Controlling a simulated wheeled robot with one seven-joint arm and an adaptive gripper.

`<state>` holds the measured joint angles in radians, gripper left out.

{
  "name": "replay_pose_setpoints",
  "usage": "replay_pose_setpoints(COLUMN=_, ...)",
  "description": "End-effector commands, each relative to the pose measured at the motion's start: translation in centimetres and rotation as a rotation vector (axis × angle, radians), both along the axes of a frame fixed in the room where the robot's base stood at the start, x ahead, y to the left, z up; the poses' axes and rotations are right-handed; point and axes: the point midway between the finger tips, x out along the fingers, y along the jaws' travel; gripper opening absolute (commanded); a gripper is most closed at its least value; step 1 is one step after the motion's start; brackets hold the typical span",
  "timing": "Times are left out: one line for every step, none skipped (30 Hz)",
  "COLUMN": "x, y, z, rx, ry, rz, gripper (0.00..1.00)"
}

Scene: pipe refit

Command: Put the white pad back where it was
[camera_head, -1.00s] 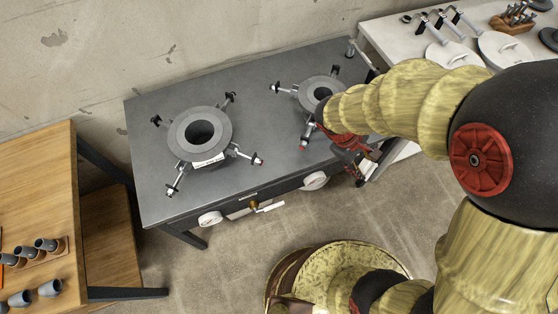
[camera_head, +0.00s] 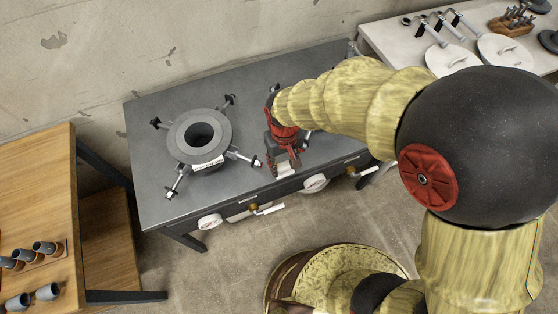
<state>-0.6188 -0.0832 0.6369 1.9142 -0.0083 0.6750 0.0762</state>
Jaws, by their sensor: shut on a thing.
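My gripper (camera_head: 285,170) is red and dark grey and hangs over the front part of the grey bench, between the two pipe fittings. It is shut on a small pale piece, the white pad (camera_head: 286,168), of which only a little shows between the fingers. The left fitting (camera_head: 182,133) is a grey ring with a dark bore and several clamp arms, with a white lettered strip (camera_head: 208,163) on its front side. The right fitting is mostly hidden behind my arm and gripper. Whether the pad touches the bench is hard to tell.
The grey bench (camera_head: 150,110) has dials (camera_head: 210,221) and valve handles (camera_head: 268,209) along its front edge. A wooden table (camera_head: 40,190) with grey pipe pieces stands at left. A white table (camera_head: 400,38) with round lids stands at back right. The bench's left end is clear.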

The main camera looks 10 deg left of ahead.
Motion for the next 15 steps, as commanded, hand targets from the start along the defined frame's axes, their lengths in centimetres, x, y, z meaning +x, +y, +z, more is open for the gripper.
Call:
replay_pose_setpoints(x=1.1, y=0.4, z=-0.9, rx=-0.001, ry=0.001, rz=-0.002, gripper=0.09)
replay_pose_setpoints(x=1.7, y=0.7, z=-1.2, rx=0.0, ry=0.0, rz=-0.002, gripper=0.09)
replay_pose_setpoints(x=2.2, y=0.8, z=-2.1, rx=-0.002, ry=0.003, rz=-0.001, gripper=0.09)
replay_pose_setpoints(x=2.6, y=1.0, z=-2.6, rx=-0.002, ry=0.003, rz=0.0, gripper=0.09)
replay_pose_setpoints(x=3.0, y=1.1, z=-3.1, rx=-0.002, ry=0.003, rz=0.0, gripper=0.09)
replay_pose_setpoints(x=3.5, y=1.3, z=-3.7, rx=-0.001, ry=0.002, rz=0.0, gripper=0.09)
replay_pose_setpoints(x=3.9, y=1.5, z=-4.2, rx=-0.001, ry=0.002, rz=0.0, gripper=0.09)
replay_pose_setpoints(x=4.2, y=1.6, z=-4.5, rx=-0.001, ry=0.002, rz=0.0, gripper=0.09)
replay_pose_setpoints(x=4.6, y=1.7, z=-4.9, rx=0.0, ry=0.0, rz=0.0, gripper=0.09)
replay_pose_setpoints(x=4.8, y=1.8, z=-5.2, rx=0.0, ry=0.0, rz=0.0, gripper=0.09)
replay_pose_setpoints(x=5.0, y=1.9, z=-5.4, rx=-0.001, ry=0.001, rz=0.0, gripper=0.09)
replay_pose_setpoints(x=5.2, y=2.0, z=-5.6, rx=0.0, ry=0.0, rz=0.001, gripper=0.09)
replay_pose_setpoints(x=5.3, y=2.0, z=-5.6, rx=0.0, ry=0.0, rz=0.001, gripper=0.09)
replay_pose_setpoints(x=5.4, y=2.1, z=-5.7, rx=0.001, ry=-0.001, rz=0.001, gripper=0.09)
replay_pose_setpoints(x=5.5, y=2.1, z=-5.8, rx=0.001, ry=-0.001, rz=0.001, gripper=0.09)
